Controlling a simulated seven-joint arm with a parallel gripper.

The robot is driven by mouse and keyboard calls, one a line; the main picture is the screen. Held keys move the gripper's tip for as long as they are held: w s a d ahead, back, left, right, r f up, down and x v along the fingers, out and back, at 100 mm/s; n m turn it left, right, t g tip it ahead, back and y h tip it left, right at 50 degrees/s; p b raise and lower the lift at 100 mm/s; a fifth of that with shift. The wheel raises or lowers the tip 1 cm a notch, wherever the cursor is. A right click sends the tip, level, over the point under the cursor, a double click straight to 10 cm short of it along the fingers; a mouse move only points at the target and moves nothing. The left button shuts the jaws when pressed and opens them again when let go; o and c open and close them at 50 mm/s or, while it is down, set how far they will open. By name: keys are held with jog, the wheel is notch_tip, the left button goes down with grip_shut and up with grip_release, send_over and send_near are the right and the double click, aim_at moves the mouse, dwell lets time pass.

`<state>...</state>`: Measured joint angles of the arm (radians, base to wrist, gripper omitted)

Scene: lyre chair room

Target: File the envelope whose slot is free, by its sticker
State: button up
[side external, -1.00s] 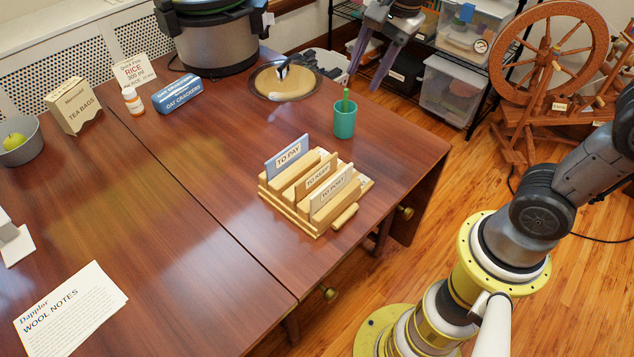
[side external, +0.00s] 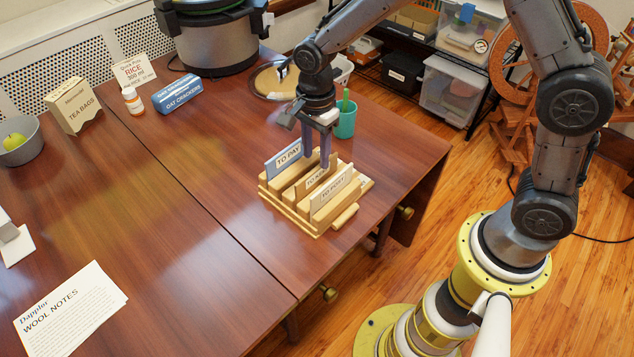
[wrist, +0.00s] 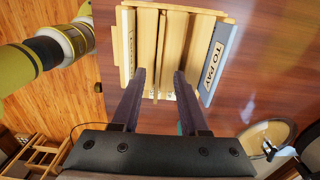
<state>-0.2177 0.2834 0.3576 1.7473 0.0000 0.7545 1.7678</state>
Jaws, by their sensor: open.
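A pale wooden letter rack (side external: 287,209) stands on the table, with upright panels. The TO PAY panel (side external: 284,160) is blue; the TO KEEP panel (side external: 314,178) and TO POST panel (side external: 331,195) are pale. In the wrist view the rack (wrist: 146,40) lies beyond my fingertips, with the blue TO PAY panel (wrist: 218,58) at its right. My gripper (side external: 316,157) is open and empty, pointing down over the rack's far end. It also shows in the wrist view (wrist: 160,76). I cannot clearly make out an envelope or its sticker.
A green cup (side external: 345,120) with a green item stands close behind my gripper. A round tan dish (side external: 269,80) and a large cooker (side external: 212,42) are farther back.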

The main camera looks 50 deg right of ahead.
aim_at(317, 168)
jog(key=shift+s+f, duration=0.15)
jog(key=shift+f, duration=2.9)
grip_shut()
